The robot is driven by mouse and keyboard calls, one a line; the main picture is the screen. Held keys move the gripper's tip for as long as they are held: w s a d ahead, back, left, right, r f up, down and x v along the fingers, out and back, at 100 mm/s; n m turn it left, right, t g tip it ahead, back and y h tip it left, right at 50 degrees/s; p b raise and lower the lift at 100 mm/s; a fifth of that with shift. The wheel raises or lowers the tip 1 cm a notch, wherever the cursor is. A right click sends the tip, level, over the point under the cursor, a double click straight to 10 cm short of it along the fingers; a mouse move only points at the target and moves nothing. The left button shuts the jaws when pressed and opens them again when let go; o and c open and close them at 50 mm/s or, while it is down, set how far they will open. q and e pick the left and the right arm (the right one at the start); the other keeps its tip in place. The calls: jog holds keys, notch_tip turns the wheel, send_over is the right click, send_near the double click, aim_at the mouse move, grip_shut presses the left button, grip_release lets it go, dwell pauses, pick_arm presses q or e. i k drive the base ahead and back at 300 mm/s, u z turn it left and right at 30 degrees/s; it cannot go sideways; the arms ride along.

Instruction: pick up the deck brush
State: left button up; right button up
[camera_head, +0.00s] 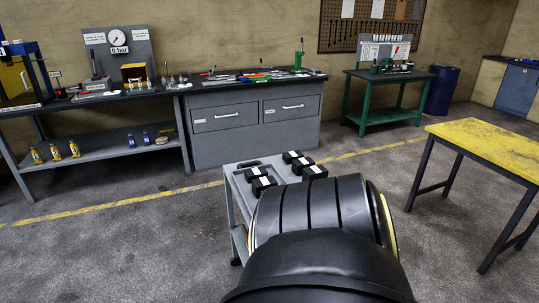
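I cannot make out a deck brush for certain in this view. A small tan object (161,140) lies on the lower shelf of the left bench, right of two blue bottles (146,138); it is too small to tell whether it is a brush. Neither of my grippers shows. A large black, ribbed arm part of mine fills the bottom middle and hides the floor and part of the cart behind it.
A grey cart (233,190) with several black blocks (292,157) stands just ahead. The left bench (95,153), grey drawer cabinet (257,136) and green-legged table (362,117) line the back. A yellow-topped table (490,143) stands right. Open floor lies left (110,245).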

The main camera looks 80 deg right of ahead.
aim_at(244, 228)
jog(key=z, duration=1.25)
jog(key=i, duration=2.7)
jog(key=z, duration=3.1)
jog(key=i, duration=0.6)
jog(key=z, duration=0.45)
